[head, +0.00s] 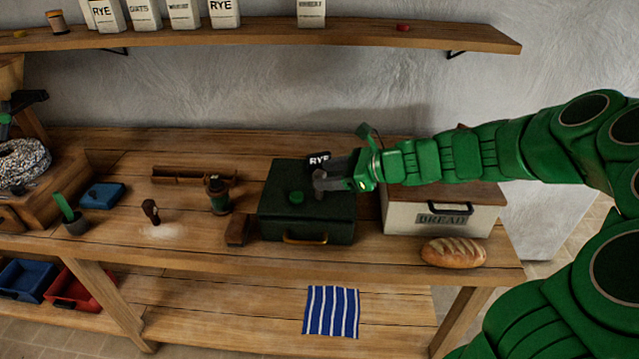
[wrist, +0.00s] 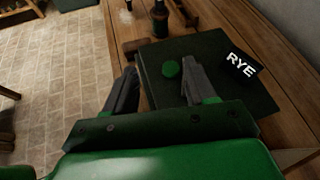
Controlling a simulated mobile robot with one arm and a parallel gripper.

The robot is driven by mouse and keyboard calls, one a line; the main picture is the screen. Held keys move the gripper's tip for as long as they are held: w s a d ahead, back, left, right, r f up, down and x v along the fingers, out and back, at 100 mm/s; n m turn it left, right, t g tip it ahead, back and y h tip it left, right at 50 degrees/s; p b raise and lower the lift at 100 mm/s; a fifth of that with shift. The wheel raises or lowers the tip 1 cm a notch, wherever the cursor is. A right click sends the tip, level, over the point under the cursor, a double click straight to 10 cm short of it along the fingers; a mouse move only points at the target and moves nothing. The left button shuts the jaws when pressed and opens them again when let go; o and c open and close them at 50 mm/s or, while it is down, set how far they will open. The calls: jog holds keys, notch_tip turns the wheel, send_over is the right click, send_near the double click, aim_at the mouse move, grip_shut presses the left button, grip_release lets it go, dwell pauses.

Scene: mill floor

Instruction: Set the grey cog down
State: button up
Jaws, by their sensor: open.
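I cannot make out a grey cog in either view. My gripper (head: 322,181) is above the right part of a dark green box (head: 277,224) with a brass handle. In the wrist view my gripper (wrist: 160,80) has its two grey fingers spread apart, with nothing visible held between them. A small green round piece (head: 296,197) lies on the box lid; in the wrist view this green piece (wrist: 171,69) shows just beyond the fingers. A black RYE tag (wrist: 241,66) is at the lid's right side, partly behind my gripper in the head view.
A cream bread bin (head: 405,218) stands right of the box, with a loaf (head: 454,253) in front. A wooden block (head: 238,232) and a dark green-brown grinder (head: 218,194) stand left. A blue box (head: 102,195) is farther left.

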aim_at(324, 174)
jog(key=w+m, duration=0.1)
jog(key=w+d+f+m+t, duration=0.1)
jog(key=w+f+m, duration=0.1)
jog(key=w, duration=0.1)
jog(key=shift+d+f+t, duration=0.15)
jog(key=shift+d+t, duration=0.15)
jog(key=shift+d, duration=0.1)
jog(key=shift+x, duration=3.8)
jog(key=shift+f, duration=0.15)
grip_shut()
